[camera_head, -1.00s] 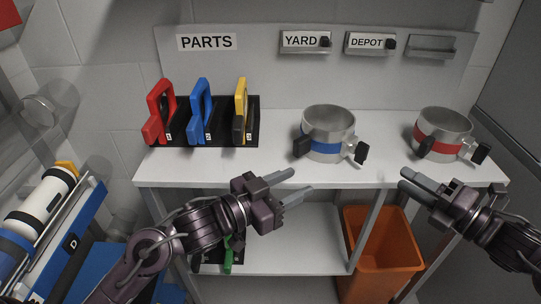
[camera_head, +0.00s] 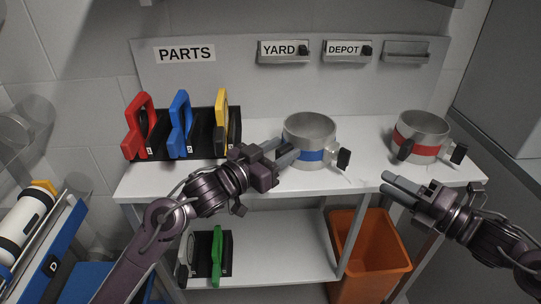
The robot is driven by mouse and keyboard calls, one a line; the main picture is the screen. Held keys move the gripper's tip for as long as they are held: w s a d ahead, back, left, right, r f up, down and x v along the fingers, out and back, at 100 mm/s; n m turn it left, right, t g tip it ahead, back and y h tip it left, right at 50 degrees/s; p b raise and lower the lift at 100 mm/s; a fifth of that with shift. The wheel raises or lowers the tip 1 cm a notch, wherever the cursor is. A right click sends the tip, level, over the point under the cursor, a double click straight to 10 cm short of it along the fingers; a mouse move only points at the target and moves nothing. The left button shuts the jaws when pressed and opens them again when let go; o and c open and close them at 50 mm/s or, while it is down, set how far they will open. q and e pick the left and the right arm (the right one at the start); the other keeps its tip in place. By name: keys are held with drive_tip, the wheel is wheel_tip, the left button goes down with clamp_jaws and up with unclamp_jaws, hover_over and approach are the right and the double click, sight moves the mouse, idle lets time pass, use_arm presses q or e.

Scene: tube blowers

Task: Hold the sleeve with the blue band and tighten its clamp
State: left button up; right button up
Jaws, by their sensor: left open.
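The sleeve with the blue band (camera_head: 310,155) is a metal ring standing upright on the white shelf. A dark clamp handle (camera_head: 344,159) sticks out on its right side; its left handle is hidden behind my gripper. My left gripper (camera_head: 287,151) is open, its fingertips at the left side of this sleeve, around where the left handle was visible. Whether the fingers touch it I cannot tell. My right gripper (camera_head: 388,183) is in front of the shelf's front edge, to the lower right of the sleeve, its two fingers apart and empty.
A red-banded sleeve (camera_head: 420,149) stands at the shelf's right. A black rack (camera_head: 201,151) holds red, blue and yellow handled parts at left. An orange bin (camera_head: 370,255) stands below. Signs YARD (camera_head: 279,50) and DEPOT (camera_head: 343,49) are on the back panel.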

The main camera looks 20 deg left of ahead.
use_arm(q)
clamp_jaws()
idle(0.6)
idle(0.9)
